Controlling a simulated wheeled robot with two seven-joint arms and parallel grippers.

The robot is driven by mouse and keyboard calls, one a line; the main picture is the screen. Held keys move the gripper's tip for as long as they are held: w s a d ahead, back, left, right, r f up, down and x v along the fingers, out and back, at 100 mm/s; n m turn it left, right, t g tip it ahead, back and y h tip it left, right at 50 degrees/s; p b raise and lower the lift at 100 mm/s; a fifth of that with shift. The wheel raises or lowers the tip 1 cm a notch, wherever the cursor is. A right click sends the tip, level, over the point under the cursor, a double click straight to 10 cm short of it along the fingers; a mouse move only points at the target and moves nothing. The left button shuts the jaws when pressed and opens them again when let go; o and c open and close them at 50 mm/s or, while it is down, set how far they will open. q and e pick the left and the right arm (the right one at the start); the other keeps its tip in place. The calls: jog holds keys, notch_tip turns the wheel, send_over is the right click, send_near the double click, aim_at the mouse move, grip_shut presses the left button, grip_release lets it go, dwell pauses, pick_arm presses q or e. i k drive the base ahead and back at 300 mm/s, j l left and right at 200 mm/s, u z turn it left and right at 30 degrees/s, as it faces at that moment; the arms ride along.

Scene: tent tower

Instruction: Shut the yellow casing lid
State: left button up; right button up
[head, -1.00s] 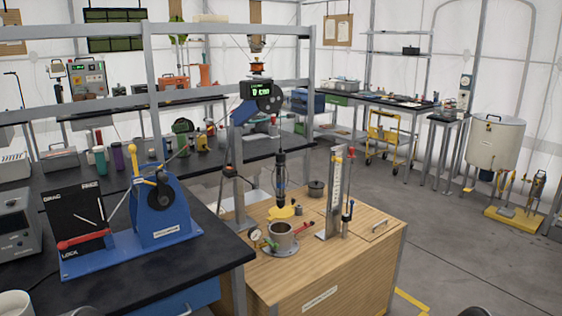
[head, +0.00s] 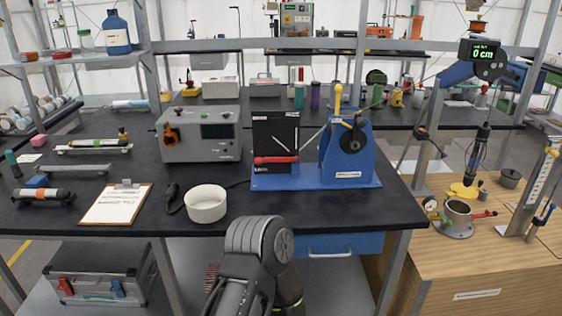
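The yellow casing lid (head: 465,191) is a flat round disc on the wooden bench at the right, just behind the short grey casing (head: 458,214). The casing's round mouth faces up and is uncovered. A dark probe (head: 478,150) hangs on a line above the lid. One of my dark grey arms rises from the bottom centre, well to the left of the casing. Neither gripper's fingertips show.
A red-handled valve (head: 484,215) and a round gauge (head: 430,204) flank the casing. An upright scale (head: 532,192) stands to its right. A blue winch (head: 347,150), white bowl (head: 205,203) and clipboard (head: 116,204) are on the black bench (head: 290,208).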

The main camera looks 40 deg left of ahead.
aim_at(458, 190)
jog(key=i+l+u, duration=0.1)
jog(key=l+u, duration=0.15)
jog(key=u, duration=0.15)
jog(key=l+u, duration=0.25)
jog(key=u, duration=0.15)
jog(key=i+l+u, duration=0.1)
jog(key=l+u, duration=0.4)
jog(key=l, duration=0.45)
jog(key=l+u, duration=0.1)
jog(key=l, duration=0.45)
jog(key=k+l+u, duration=0.1)
jog(key=l, duration=0.45)
jog(key=l+u, duration=0.1)
jog(key=l, duration=0.45)
jog(key=k+l+u, duration=0.15)
jog(key=l, duration=0.35)
jog(key=k+l, duration=0.1)
jog(key=l, duration=0.95)
jog(key=k, duration=0.1)
